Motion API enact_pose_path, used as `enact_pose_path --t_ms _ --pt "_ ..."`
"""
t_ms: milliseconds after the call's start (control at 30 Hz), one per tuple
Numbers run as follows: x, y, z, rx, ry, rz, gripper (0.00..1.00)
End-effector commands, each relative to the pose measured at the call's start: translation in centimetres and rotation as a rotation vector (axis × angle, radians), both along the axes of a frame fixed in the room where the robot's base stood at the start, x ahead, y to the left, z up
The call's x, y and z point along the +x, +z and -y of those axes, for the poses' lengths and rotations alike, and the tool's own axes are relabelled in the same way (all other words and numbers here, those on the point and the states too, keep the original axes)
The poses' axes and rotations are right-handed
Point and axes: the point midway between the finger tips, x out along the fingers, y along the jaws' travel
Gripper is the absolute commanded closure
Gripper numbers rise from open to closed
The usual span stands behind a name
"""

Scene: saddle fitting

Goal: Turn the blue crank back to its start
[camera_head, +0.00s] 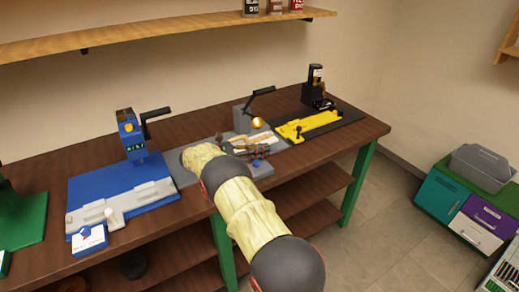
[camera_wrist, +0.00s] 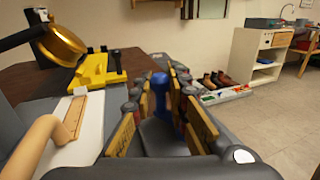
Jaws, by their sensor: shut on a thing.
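The blue crank shows as a rounded blue knob (camera_wrist: 159,88) between the fingers in the wrist view. In the head view a small bit of its blue (camera_head: 256,163) shows by the gripper. My gripper (camera_wrist: 160,112) is shut on this knob, with a wood-coloured pad on each side of it. In the head view my gripper (camera_head: 262,153) is low over the grey station at the middle of the bench, and my arm covers part of it. The rest of the crank, below the knob, is hidden by the fingers.
A yellow fixture (camera_head: 312,123) is to the right, and a blue press (camera_head: 131,135) with a black handle is to the left. The bench's front right edge is close by.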

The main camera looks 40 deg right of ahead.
Motion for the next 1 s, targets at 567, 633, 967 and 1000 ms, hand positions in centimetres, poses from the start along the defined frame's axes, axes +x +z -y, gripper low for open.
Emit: enact_pose_path --t_ms 567,633,967,1000 --pt "-0.56 0.03 0.11 -0.001 -0.125 -0.001 1.00" --pt "-0.56 0.03 0.11 -0.001 -0.125 -0.001 1.00" --pt "-0.55 0.05 0.11 -0.002 -0.124 -0.001 0.75" --pt "-0.55 0.05 0.11 -0.002 -0.124 -0.001 0.73"
